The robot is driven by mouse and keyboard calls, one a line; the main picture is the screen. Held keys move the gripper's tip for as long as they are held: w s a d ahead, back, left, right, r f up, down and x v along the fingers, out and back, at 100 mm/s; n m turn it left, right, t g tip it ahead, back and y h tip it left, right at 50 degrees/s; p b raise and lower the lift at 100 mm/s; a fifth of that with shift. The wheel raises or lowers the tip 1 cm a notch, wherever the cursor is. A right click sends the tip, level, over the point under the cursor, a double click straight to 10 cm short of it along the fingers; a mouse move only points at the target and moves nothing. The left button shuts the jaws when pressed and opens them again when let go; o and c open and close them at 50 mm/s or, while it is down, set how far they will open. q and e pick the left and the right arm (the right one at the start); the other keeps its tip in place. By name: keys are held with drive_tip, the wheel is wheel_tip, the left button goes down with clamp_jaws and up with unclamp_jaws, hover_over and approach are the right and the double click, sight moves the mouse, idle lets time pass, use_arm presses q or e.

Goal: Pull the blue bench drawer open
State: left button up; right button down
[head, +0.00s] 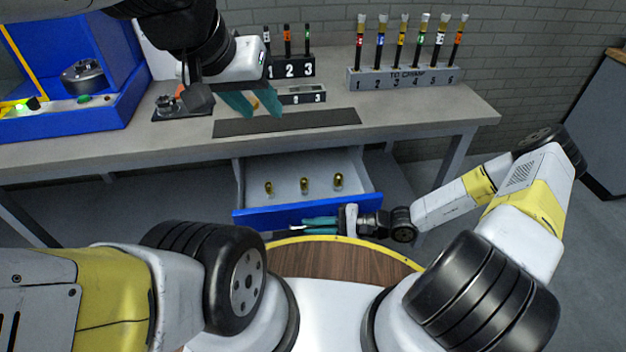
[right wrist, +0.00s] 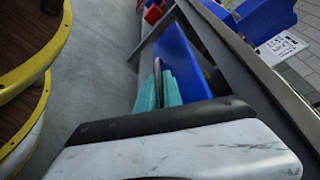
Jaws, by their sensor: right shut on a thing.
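The blue bench drawer (head: 285,214) is pulled out from under the grey workbench. Its light grey inside shows in the head view, with three small brass-coloured pieces (head: 304,184) standing in it. My right gripper (head: 318,226) is at the middle of the blue front. In the right wrist view its teal fingers (right wrist: 158,92) are shut on the drawer's handle (right wrist: 165,72), beside the blue front (right wrist: 181,62). The fingers hide most of the handle. My left gripper (head: 252,103) is over the bench top, its teal fingers apart, with nothing seen held between them.
The workbench (head: 420,110) carries a blue machine (head: 110,40) at left, a numbered rack (head: 400,78) of several tubes, a smaller rack (head: 292,68) and a dark strip (head: 285,122). My round wooden-topped base (head: 340,262) lies close in front of the drawer.

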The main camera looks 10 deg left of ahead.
drive_tip(key=s+d, duration=0.2)
drive_tip(key=s, duration=0.5)
drive_tip(key=shift+s, duration=0.25)
drive_tip(key=c, duration=1.8)
unclamp_jaws()
drive_tip(key=shift+d, duration=0.1)
drive_tip(key=shift+o, duration=0.2)
drive_tip(key=v, duration=0.7)
drive_tip(key=shift+d, duration=0.4)
